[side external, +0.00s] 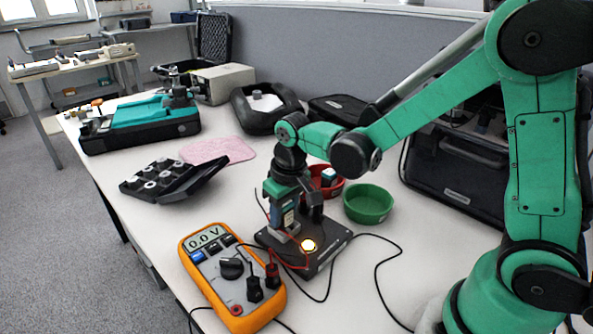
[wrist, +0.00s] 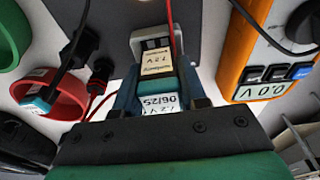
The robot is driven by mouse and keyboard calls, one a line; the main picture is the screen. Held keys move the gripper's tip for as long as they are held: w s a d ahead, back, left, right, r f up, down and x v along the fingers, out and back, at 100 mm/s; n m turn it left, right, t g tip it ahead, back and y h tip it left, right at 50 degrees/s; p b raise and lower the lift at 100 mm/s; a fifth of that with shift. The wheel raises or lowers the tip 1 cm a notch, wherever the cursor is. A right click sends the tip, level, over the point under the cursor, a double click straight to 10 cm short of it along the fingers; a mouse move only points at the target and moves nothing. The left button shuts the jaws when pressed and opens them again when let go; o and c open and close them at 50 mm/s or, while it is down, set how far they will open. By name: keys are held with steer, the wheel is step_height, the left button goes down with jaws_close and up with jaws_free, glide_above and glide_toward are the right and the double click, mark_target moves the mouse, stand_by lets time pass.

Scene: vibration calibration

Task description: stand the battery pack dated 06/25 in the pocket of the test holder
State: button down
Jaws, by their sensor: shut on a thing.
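My gripper (wrist: 160,105) is shut on a blue-sided battery pack (wrist: 158,101), whose white end label reads 06/25 in the wrist view. The pack (side external: 289,216) hangs upright under my gripper (side external: 284,200) in the side view. Its lower end is at the grey pocket of the test holder (side external: 334,246), a dark plate. The pocket's grey rim (wrist: 150,43) shows beyond the pack in the wrist view. I cannot tell how deep the pack sits in the pocket. A lamp (side external: 308,245) on the holder glows.
An orange multimeter (side external: 232,275) reading 0.0 V stands left of the holder, with leads running across the table. A red bowl (wrist: 68,88) holds another pack (wrist: 38,104). A green bowl (side external: 368,203) is to the right. A black tray (side external: 172,182) lies farther left.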

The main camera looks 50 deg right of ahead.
steer(key=shift+f, duration=0.5)
steer(key=shift+c, duration=2.1)
jaws_free()
steer(key=shift+o, duration=1.3)
steer(key=shift+r, duration=0.1)
steer(key=shift+r, duration=3.95)
